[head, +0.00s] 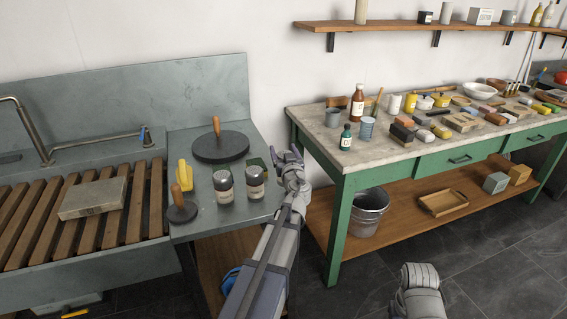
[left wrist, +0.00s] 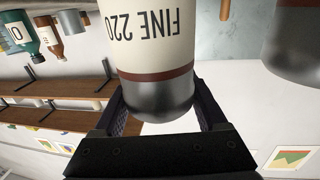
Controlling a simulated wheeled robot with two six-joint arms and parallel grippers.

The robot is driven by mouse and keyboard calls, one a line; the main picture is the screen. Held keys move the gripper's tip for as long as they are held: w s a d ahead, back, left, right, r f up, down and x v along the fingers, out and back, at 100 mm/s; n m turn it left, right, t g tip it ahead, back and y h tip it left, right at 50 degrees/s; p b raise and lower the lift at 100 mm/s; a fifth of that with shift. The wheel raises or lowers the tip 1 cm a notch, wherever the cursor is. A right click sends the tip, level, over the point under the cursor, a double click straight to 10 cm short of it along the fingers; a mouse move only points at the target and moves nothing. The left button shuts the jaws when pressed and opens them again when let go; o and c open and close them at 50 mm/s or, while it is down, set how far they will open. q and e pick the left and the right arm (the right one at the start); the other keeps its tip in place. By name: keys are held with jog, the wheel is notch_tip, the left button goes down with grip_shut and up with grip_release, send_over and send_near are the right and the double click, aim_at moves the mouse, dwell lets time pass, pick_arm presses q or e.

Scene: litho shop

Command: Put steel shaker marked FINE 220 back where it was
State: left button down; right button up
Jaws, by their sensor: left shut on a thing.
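The steel shaker marked FINE 220 (left wrist: 155,50) fills the middle of the left wrist view, with a cream label, a brown band and a steel end. In the head view it is the right one (head: 255,184) of two similar shakers on the grey counter. My left gripper (head: 279,166) is at its right side, shut on it. The shaker looks upright; I cannot tell whether its base touches the counter. The other shaker (head: 223,187) stands just to its left, apart, and shows partly in the left wrist view (left wrist: 295,45). My right gripper is out of view.
Left of the shakers are a small round wooden-handled tool (head: 181,212) and a yellow object (head: 185,176). A large dark disc with a handle (head: 220,147) lies behind. A slatted sink (head: 142,201) is left; a green bench (head: 335,217) with crowded items is right.

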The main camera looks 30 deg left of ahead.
pick_arm(q)
jog(key=shift+f+b, duration=1.2)
jog(key=shift+f, duration=0.35)
jog(key=shift+f, duration=0.1)
jog(key=shift+f, duration=0.15)
grip_release()
jog(key=shift+r, duration=0.2)
jog(key=shift+s+d, duration=0.2)
jog(key=v, duration=1.1)
jog(key=shift+d, duration=0.15)
